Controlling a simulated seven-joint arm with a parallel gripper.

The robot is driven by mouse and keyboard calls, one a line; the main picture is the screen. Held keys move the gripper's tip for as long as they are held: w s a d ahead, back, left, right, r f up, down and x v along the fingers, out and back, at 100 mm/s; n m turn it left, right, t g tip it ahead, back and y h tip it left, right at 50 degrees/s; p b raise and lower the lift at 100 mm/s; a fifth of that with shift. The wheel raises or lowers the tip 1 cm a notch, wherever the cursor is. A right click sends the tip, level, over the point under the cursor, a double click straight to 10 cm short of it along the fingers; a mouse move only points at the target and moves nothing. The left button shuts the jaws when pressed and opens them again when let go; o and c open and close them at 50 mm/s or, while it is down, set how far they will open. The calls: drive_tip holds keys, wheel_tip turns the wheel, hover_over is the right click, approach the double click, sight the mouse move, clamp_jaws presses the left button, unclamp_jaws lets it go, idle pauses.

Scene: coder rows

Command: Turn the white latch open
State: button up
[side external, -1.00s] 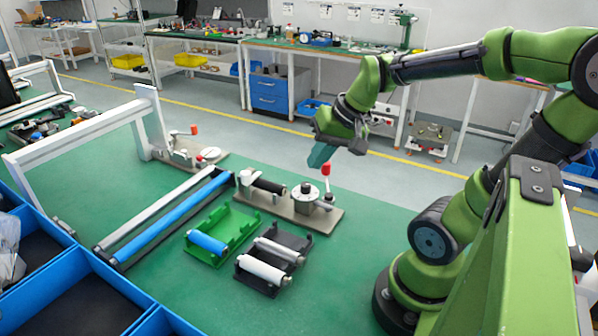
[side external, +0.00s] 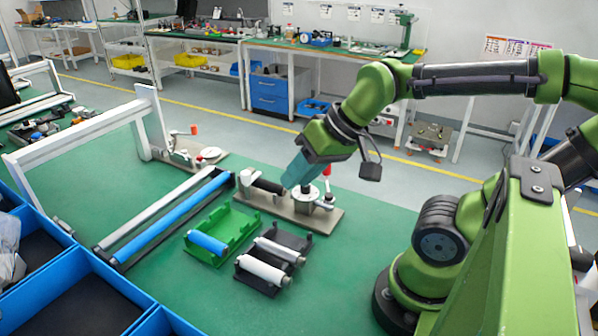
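No part can be singled out with certainty as the white latch. The near metal fixture (side external: 285,208) carries a dark roller (side external: 266,185), a round grey disc (side external: 305,196) and a small post with a red knob (side external: 327,170). My gripper (side external: 290,180) has teal fingers pointing down and left, just above the fixture between the roller and the disc. The fingers partly cover the disc's back, and touching cannot be told. Their gap is not visible. A second fixture behind has a red-tipped lever (side external: 193,130) and a pale round disc (side external: 208,153).
A green tray (side external: 240,228) with a blue roller and a black tray (side external: 297,240) with pale rollers lie in front. A long blue roller (side external: 178,215) and a white frame (side external: 80,130) stand left. Blue bins (side external: 95,262) fill the lower left. Green table is clear right of the trays.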

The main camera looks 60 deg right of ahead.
drive_tip(key=o, duration=0.4)
drive_tip(key=w+d+m+g, duration=0.1)
drive_tip(key=w, duration=0.2)
drive_tip(key=w+d+m+g, duration=0.1)
drive_tip(key=w+d, duration=0.1)
drive_tip(key=w, duration=0.2)
drive_tip(key=w+d+m, duration=0.1)
drive_tip(key=w+d, duration=0.1)
drive_tip(key=w, duration=0.2)
drive_tip(key=shift+d+r+m+g, duration=0.15)
drive_tip(key=shift+r+m+g, duration=0.15)
drive_tip(key=shift+g, duration=0.1)
drive_tip(key=m+g+h, duration=0.2)
drive_tip(key=m+g, duration=0.2)
drive_tip(key=m, duration=0.9)
hover_over(246, 173)
wheel_tip(246, 173, down, 17)
drive_tip(key=shift+w+r, duration=0.1)
drive_tip(key=shift+r, duration=0.1)
clamp_jaws()
